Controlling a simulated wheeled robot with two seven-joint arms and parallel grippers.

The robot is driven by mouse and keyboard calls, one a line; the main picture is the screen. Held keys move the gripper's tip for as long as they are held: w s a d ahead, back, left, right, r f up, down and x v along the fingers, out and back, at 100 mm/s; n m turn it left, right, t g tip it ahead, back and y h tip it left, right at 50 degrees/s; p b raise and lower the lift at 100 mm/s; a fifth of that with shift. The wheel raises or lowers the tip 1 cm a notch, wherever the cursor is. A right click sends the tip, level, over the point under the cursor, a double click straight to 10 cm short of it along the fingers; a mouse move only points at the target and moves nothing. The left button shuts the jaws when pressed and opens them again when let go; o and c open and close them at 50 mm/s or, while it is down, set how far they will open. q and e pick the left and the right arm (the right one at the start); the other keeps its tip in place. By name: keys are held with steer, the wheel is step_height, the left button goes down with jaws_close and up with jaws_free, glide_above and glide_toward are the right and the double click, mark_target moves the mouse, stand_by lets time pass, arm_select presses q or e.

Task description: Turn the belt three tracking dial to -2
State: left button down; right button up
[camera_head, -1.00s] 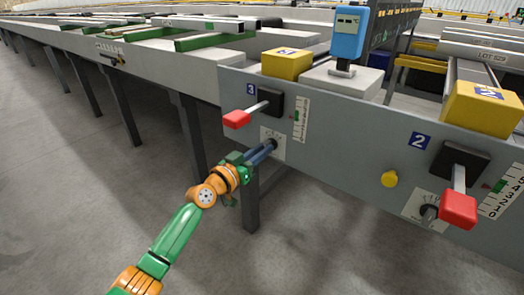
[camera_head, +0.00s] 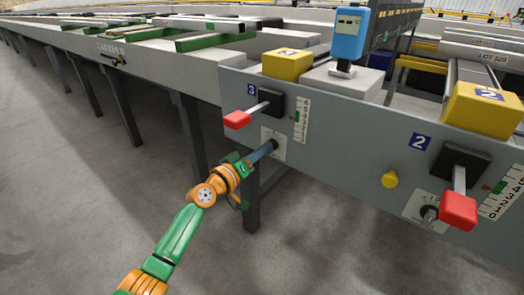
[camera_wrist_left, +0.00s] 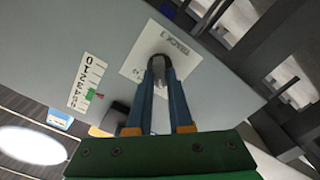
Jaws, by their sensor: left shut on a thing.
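The belt three tracking dial (camera_wrist_left: 160,62) is a dark round knob on a white scale plate (camera_head: 277,150), on the grey panel below the blue number 3 sign (camera_head: 251,89). My left gripper (camera_head: 268,150) reaches it from the front left. In the left wrist view, its two blue fingers (camera_wrist_left: 160,75) are shut on the dial's sides. The fingers hide part of the dial, and its pointer and setting cannot be read. My right gripper is not in view.
A red-handled lever (camera_head: 237,120) sticks out just above the dial, beside a vertical number scale (camera_head: 301,120). Belt two's red lever (camera_head: 458,210), its dial (camera_head: 429,213) and a yellow button (camera_head: 390,179) are to the right. A dark table leg (camera_head: 251,205) stands below.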

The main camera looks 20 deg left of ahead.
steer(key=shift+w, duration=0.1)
arm_select(q)
steer(key=c, duration=0.8)
jaws_free()
steer(key=p+v, duration=0.2)
steer(key=v, duration=0.5)
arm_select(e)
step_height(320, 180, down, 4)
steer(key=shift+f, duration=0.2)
